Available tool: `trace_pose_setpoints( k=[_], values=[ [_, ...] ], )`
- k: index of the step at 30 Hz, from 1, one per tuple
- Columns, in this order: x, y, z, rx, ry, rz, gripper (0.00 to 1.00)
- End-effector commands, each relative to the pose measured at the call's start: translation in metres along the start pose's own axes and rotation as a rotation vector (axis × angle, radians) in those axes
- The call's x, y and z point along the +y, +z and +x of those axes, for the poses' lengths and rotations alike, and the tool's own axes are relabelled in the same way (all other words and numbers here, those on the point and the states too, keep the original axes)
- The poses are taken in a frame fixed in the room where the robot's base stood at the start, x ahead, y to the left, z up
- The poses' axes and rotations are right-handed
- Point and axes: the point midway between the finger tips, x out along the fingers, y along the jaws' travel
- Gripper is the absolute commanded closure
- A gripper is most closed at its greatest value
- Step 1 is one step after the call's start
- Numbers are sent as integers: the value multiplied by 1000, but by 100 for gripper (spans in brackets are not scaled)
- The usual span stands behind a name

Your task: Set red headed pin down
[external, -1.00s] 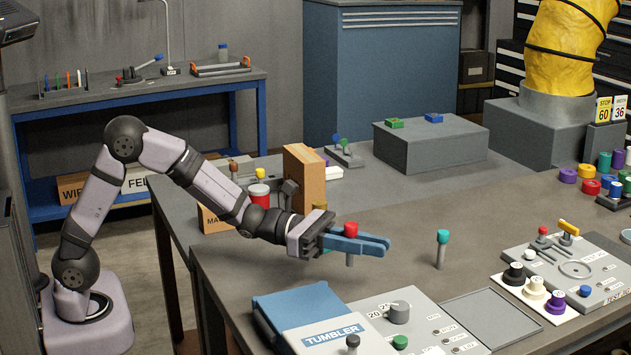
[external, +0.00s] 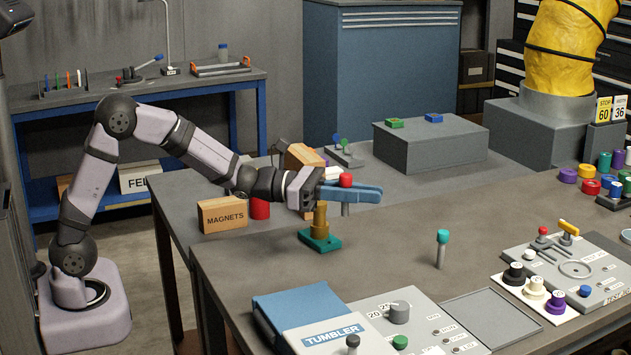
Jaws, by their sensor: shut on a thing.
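The red headed pin (external: 346,180) has a red cap and a grey shaft. My gripper (external: 365,192) has blue fingers and is shut on it, with the cap above the fingers and a short length of shaft showing below. The pin looks upright and seems to be held above the grey table (external: 390,255); the exact height is hard to tell. A teal headed pin (external: 442,238) stands upright on the table to the right of my gripper.
A brass post on a teal base (external: 320,241) stands just below my gripper. A MAGNETS box (external: 222,215), a red jar (external: 260,209) and a cardboard box (external: 303,155) are near my forearm. A grey block (external: 430,150) is behind. Table between the brass post and teal pin is clear.

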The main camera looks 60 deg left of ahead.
Motion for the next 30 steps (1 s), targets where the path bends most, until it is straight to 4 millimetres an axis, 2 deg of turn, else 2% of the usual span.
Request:
trace_pose_setpoints(
  k=[1,3,5,9,12,15,20,23,27,30],
  values=[
    [26,11,-10,2,47,-1,100],
    [57,16,-25,3,103,-2,100],
    [82,16,-40,4,152,-3,100],
    [135,7,-83,5,264,-6,100],
    [162,-4,-115,6,329,-6,100],
    [179,-16,-145,5,376,-6,100],
    [188,-35,-189,4,415,-7,100],
    [181,-48,-214,5,411,-8,100],
    [151,-62,-234,2,349,-7,100],
    [121,-70,-235,1,272,-4,100]
  ],
)
